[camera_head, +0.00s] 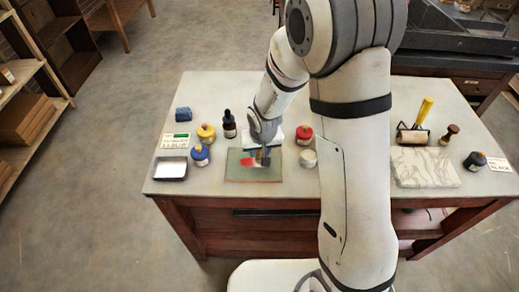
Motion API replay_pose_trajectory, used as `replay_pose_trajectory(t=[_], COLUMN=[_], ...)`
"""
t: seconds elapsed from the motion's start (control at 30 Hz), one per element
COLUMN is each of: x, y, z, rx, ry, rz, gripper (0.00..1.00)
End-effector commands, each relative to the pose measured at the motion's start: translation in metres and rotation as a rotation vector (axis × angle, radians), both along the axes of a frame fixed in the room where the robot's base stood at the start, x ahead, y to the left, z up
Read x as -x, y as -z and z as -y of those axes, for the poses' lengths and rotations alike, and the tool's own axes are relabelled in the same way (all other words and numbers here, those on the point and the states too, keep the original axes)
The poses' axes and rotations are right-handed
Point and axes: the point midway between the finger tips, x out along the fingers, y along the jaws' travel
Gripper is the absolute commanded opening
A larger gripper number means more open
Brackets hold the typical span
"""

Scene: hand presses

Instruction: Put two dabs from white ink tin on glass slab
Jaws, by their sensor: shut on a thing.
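The glass slab (236,173) lies near the front edge of the table, greenish, with a red ink patch (247,161) on it. A small pale mark shows beside the red, too small to tell whether it is white ink. The white ink tin (308,159) stands just right of the slab, next to my arm. My gripper (264,148) points down over the slab, shut on a small dark tool (264,160). The tool's lower end is at or just above the slab; I cannot tell whether it touches.
A red-topped tin (304,135) stands behind the white one. Yellow (206,133) and blue (200,155) tins, a dark bottle (229,124) and a metal tray (170,169) are left. A roller (412,136), marbled slab (425,168) and black tin (475,161) are right.

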Motion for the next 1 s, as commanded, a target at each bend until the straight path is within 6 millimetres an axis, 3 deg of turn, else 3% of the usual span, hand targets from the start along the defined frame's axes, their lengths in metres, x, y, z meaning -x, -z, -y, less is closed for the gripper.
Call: replay_pose_trajectory(t=[0.43,1.0], x=[0.001,0.0], y=[-0.002,-0.049], z=[0.0,0.0], rx=[0.002,0.0], ry=[0.0,0.001], rz=[-0.004,0.0], gripper=[0.11,0.11])
